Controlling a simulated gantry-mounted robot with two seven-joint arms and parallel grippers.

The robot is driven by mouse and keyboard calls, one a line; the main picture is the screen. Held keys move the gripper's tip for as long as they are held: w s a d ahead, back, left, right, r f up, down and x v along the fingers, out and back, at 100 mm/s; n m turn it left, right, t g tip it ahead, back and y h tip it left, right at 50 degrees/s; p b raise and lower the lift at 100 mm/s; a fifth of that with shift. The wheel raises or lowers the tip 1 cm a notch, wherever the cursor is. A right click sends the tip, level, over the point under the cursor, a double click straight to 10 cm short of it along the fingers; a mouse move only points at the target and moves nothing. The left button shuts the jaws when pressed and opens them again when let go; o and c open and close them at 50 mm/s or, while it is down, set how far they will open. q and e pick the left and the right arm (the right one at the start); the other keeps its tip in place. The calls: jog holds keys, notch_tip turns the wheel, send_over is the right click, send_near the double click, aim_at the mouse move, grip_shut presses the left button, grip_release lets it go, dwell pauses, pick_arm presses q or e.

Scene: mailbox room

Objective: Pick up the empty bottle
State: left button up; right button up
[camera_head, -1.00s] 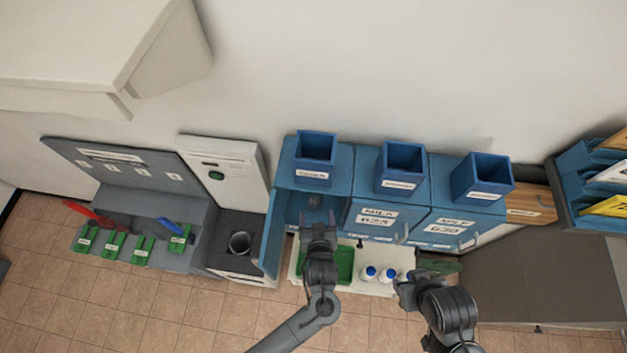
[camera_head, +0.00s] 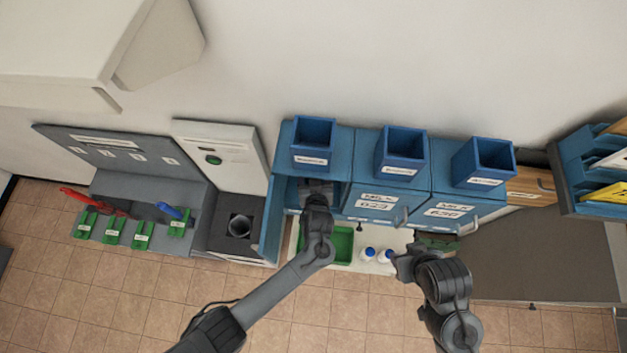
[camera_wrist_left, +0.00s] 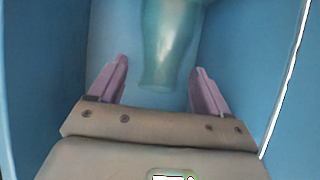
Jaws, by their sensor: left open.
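A translucent teal bottle (camera_wrist_left: 168,50) stands inside the open blue mailbox compartment (camera_wrist_left: 240,50) in the left wrist view. Its upper part is cut off by the picture's top edge. My left gripper (camera_wrist_left: 162,88) is open, with one purple finger on each side of the bottle's lower end. I cannot tell if the fingers touch it. In the head view my left gripper (camera_head: 317,188) reaches into the left compartment, and the bottle cannot be made out there. My right gripper (camera_head: 405,263) is near the white ledge; its fingers are not clear.
The open mailbox door (camera_head: 273,225) stands just left of my left arm. Closed mailboxes (camera_head: 375,203) are to the right, with blue bins (camera_head: 402,155) above. A green tray (camera_head: 343,245) and white bottles with blue caps (camera_head: 368,254) sit on the white ledge below.

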pick_arm(q)
jog(key=shift+x, duration=1.95)
jog(key=shift+r, duration=0.1)
grip_shut()
